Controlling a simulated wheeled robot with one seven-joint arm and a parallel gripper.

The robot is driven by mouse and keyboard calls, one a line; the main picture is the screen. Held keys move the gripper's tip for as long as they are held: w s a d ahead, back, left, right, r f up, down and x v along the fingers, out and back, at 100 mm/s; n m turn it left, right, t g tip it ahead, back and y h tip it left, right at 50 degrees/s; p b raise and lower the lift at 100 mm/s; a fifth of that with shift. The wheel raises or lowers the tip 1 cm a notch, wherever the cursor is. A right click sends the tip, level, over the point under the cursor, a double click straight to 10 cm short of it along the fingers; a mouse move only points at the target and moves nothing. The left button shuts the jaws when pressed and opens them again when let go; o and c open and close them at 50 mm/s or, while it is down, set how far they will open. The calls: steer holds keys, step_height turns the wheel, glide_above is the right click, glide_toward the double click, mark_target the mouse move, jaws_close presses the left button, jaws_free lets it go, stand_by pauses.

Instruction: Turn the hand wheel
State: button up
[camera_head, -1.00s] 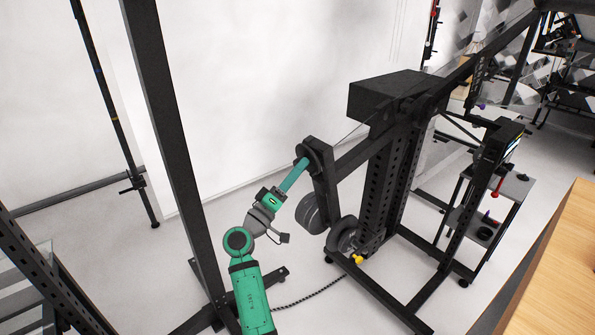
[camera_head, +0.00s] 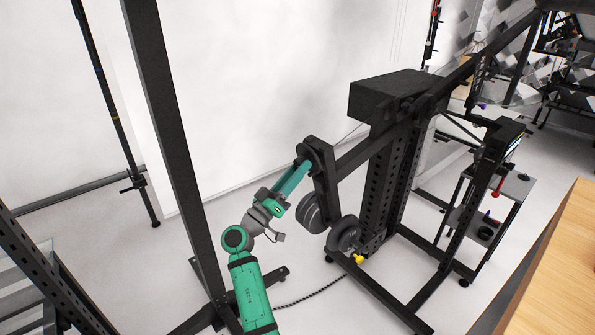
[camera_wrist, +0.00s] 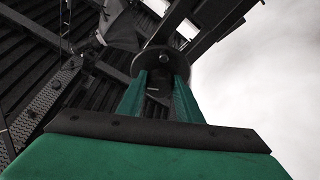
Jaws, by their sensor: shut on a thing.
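The dark round hand wheel (camera_head: 314,153) sits at the upper end of a black upright on the black machine frame. In the wrist view its disc (camera_wrist: 160,57) faces me, with a short dark post or handle at its middle. My gripper (camera_head: 300,169) reaches up to it from the lower left, with two long teal fingers against its near side. In the wrist view the fingers of my gripper (camera_wrist: 159,88) stand on both sides of the dark central piece and are shut on it. The exact contact at the fingertips is partly hidden.
Round grey weights (camera_head: 311,213) hang low on the machine, just right of my forearm. A black post (camera_head: 171,130) stands close to the left of my arm. A black cable (camera_head: 310,293) lies on the floor. A wooden table (camera_head: 545,270) is at the right.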

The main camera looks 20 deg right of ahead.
steer(key=o, duration=1)
steer(key=shift+o, duration=0.2)
steer(key=v, duration=1)
steer(key=shift+s+a+f, duration=0.2)
steer(key=shift+a, duration=0.05)
